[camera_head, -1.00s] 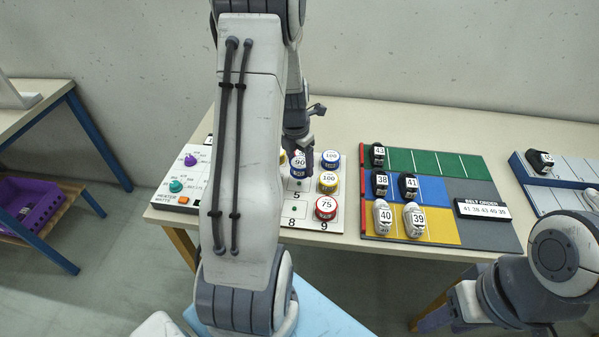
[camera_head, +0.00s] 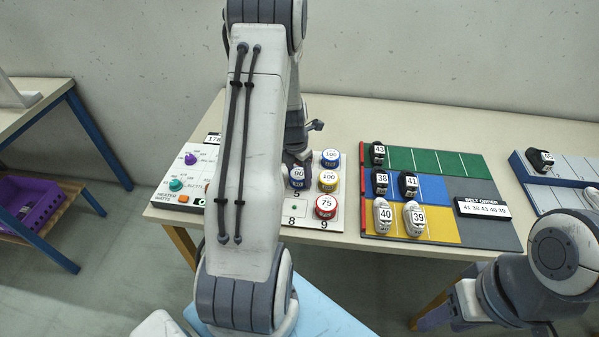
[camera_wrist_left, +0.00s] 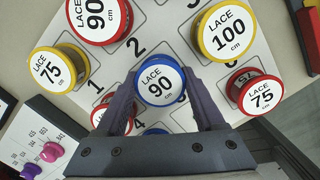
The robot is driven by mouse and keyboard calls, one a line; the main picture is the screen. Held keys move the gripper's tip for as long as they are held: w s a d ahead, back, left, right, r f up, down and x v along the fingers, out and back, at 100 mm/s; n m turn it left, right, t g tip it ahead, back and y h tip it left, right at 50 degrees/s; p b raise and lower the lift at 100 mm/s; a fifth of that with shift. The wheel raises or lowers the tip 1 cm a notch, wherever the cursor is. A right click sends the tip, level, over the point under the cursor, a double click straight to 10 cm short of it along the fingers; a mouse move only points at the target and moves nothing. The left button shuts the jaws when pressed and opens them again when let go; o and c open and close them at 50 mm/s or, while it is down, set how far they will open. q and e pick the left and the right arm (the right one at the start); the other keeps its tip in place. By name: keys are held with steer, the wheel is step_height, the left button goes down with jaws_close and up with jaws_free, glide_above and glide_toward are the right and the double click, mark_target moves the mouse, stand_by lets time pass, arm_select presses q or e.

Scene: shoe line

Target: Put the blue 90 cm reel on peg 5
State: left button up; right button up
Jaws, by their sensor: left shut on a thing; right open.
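The blue 90 cm reel (camera_head: 298,179) is low over the peg board (camera_head: 312,222), just above the printed 5 in the head view. It also shows in the left wrist view (camera_wrist_left: 160,82), label facing the camera. My left gripper (camera_wrist_left: 160,92) is shut on it, one finger at each side. In the head view my left gripper (camera_head: 297,158) is partly hidden by my forearm. Peg 5 itself is hidden under the reel; I cannot tell whether the reel is seated on it.
A blue 100 reel (camera_head: 330,158), a yellow 100 reel (camera_head: 328,181) and a red 75 reel (camera_head: 326,207) stand in the board's right column. The heater panel (camera_head: 180,190) lies left; the coloured shoe board (camera_head: 475,190) lies right. Peg 8 (camera_head: 294,208) is bare.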

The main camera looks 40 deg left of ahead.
mark_target(296, 176)
arm_select(q)
steer(key=o, duration=1.4)
steer(key=shift+c, duration=0.2)
step_height(296, 176, up, 13)
steer(key=s, duration=0.1)
steer(key=s+d+r+m, duration=0.2)
steer(key=d+m, duration=0.7)
steer(key=d, duration=0.2)
steer(key=s+d+r+m, duration=0.1)
steer(key=d+r+m, duration=0.1)
steer(key=d+m, duration=0.75)
steer(key=s+d+m, duration=0.6)
steer(key=s+m, duration=0.2)
steer(key=m, duration=0.4)
steer(key=s+d+r+m+g+h, duration=0.1)
steer(key=s+d+m, duration=0.6)
steer(key=m, duration=0.5)
steer(key=shift+s+d+r+p, duration=0.2)
steer(key=shift+s+d+p, duration=0.1)
steer(key=shift+s, duration=0.85)
